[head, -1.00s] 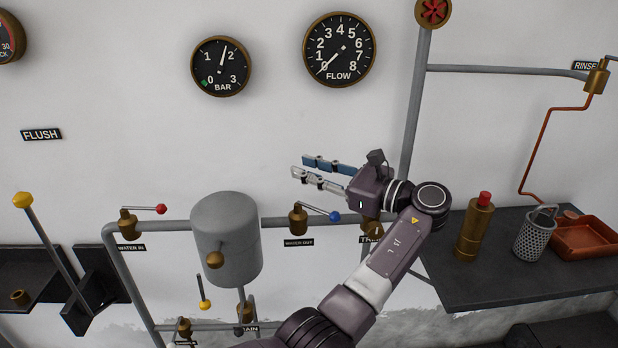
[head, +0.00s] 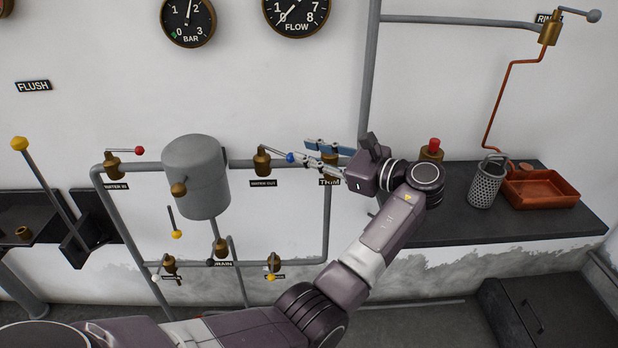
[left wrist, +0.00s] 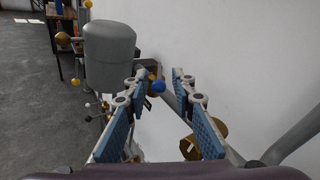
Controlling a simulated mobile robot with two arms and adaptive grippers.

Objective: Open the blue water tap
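The blue water tap is a brass valve (head: 262,161) on the grey pipe above the WATER OUT label (head: 263,183). In the left wrist view, the gripper (left wrist: 160,77) is open, and the blue knob (left wrist: 157,86) shows between the fingertips. I cannot tell whether either finger touches it. My right gripper is not in view.
The grey tank (head: 196,180) stands left of the tap, with a red-knobbed valve (head: 113,165) beyond it. A brass valve labelled TRIM (head: 329,157) is partly hidden behind my gripper. A dark shelf (head: 430,228) at right holds a strainer (head: 487,185) and an orange tray (head: 540,190).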

